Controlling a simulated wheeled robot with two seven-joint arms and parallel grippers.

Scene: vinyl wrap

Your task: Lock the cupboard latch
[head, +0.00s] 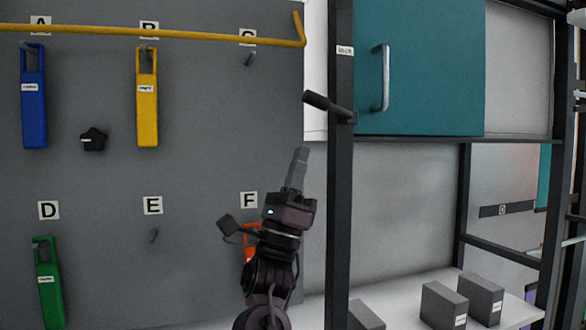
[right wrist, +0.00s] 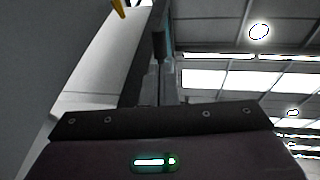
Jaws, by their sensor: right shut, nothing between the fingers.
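The cupboard has a teal door (head: 430,70) with a silver bar handle (head: 383,78). The door looks closed. The black latch (head: 328,105) sits on the dark post left of the door. Its lever sticks out to the left, with the thick knob end a little higher than the pivot. My right gripper (head: 300,153) is shut and empty, pointing up, below and slightly left of the latch knob in the picture. The two look apart. In the right wrist view, the gripper body fills the bottom. My left gripper is not in view.
A grey board (head: 200,180) on the left holds blue (head: 34,100), yellow (head: 147,100), green (head: 48,290) and partly hidden orange (head: 250,240) tagged pieces. A yellow bar (head: 180,33) crosses its top. Grey boxes (head: 443,303) stand on the white shelf below the cupboard.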

